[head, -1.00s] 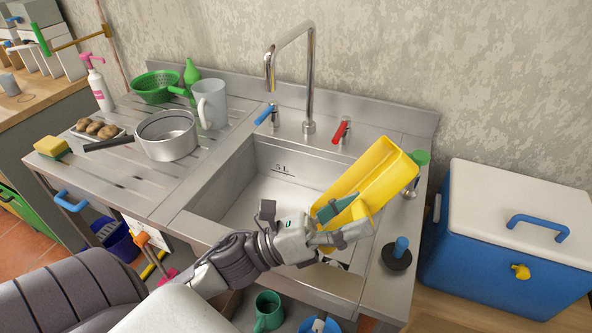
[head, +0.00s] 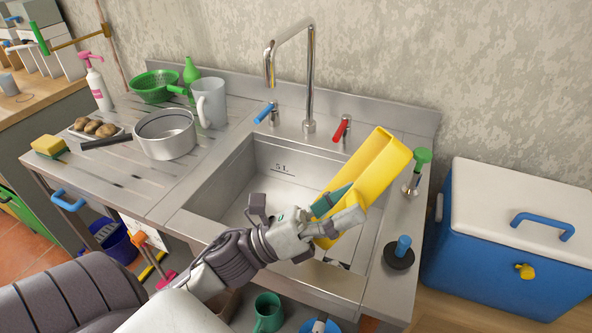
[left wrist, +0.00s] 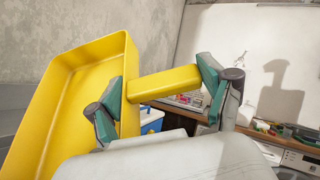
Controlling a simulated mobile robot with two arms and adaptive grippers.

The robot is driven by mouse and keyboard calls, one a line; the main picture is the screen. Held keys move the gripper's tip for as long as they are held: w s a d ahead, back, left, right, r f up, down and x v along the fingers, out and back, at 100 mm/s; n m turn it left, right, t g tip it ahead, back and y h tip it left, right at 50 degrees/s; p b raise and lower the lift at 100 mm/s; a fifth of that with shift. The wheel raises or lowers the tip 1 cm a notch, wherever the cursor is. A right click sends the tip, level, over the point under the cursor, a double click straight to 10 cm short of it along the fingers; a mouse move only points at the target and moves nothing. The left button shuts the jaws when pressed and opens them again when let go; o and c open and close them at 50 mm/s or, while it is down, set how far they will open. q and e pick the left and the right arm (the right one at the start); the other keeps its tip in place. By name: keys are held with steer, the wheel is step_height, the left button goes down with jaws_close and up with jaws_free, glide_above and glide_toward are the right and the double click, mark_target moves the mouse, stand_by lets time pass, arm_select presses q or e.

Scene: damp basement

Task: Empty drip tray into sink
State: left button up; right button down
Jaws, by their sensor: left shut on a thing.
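The yellow drip tray (head: 378,172) is tilted steeply over the right part of the steel sink (head: 234,196). My left gripper (head: 334,214) is shut on its handle, which also shows between the fingers in the left wrist view (left wrist: 163,84). The tray's trough (left wrist: 85,88) fills the left of that view, and its visible inside looks bare. I cannot make out any liquid falling from it. The tray and gripper hide part of the basin's right side. My right gripper is not in view.
The tap (head: 309,85) arches behind the basin, with a blue lever (head: 264,112) and a red lever (head: 342,128). A pot (head: 166,136) and jug (head: 210,103) are on the drainboard.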

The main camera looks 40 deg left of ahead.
arm_select(q)
steer(key=shift+s+a+r+n+t+b, duration=0.15)
steer(key=shift+a+r+n+t+b, duration=0.15)
steer(key=shift+a+t+b, duration=0.15)
steer(key=shift+a, duration=0.15)
stand_by(0.5)
steer(key=shift+s+a+r+n+t+b, duration=0.1)
steer(key=shift+a+r+n+t+b, duration=0.1)
steer(key=shift+a+n+t+b, duration=0.3)
steer(key=shift+s+a+r+n+t+b, duration=0.2)
steer(key=shift+a+r+n+t+b, duration=0.15)
steer(key=shift+a+n+t+b, duration=0.25)
steer(key=shift+a, duration=0.1)
steer(key=shift+s+a+r+n+t+y+b, duration=0.25)
steer(key=shift+a+n+t+b, duration=0.3)
steer(key=shift+a, duration=0.3)
steer(key=shift+s+a+r+n+t+y+b, duration=0.15)
steer(key=shift+a+n+t+y+b, duration=0.25)
steer(key=shift+a+t+b, duration=0.35)
steer(key=shift+a+n, duration=0.3)
steer(key=shift+n, duration=0.05)
stand_by(0.3)
